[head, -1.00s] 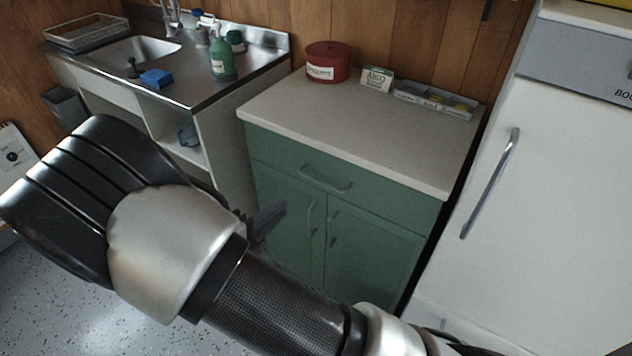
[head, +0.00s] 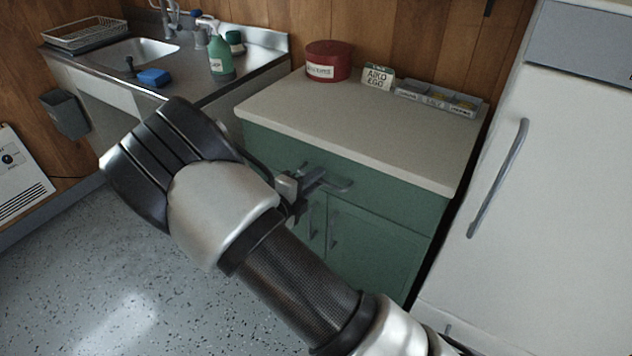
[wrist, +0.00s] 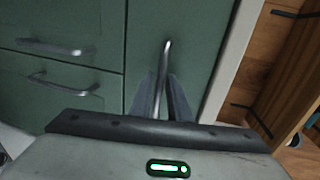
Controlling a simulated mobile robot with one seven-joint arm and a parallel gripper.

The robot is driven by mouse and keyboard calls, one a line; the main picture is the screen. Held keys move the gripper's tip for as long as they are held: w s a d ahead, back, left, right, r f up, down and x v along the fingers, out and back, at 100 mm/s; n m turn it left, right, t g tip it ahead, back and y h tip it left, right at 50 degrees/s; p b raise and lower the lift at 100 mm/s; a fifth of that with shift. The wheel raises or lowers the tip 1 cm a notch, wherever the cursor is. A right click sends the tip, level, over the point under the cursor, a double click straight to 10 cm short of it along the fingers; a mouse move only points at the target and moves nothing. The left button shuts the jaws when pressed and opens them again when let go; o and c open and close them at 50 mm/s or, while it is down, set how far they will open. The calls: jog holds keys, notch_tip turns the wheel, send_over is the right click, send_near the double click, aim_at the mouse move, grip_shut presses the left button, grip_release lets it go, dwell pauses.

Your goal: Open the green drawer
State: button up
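The green drawer (head: 385,188) is the wide top front of the green cabinet, under the pale worktop, and looks closed. Its grey bar handle (head: 340,186) is partly hidden by my gripper (head: 308,182) in the head view. In the wrist view, the drawer front (wrist: 205,55) is turned on its side, and the handle (wrist: 166,52) runs between the two fingers of my gripper (wrist: 163,85). One finger is on each side of the bar, with what looks like a narrow gap. I see no clear contact on the bar.
Two cupboard doors with upright handles (head: 333,230) sit below the drawer. A red tin (head: 328,60), a small sign (head: 378,77) and a grey divided tray (head: 435,98) stand on the worktop. A white fridge (head: 540,190) is at the right, a sink unit (head: 200,85) at the left.

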jog(key=shift+w+d, duration=0.1)
jog(key=shift+w, duration=0.05)
grip_shut()
dwell(1.4)
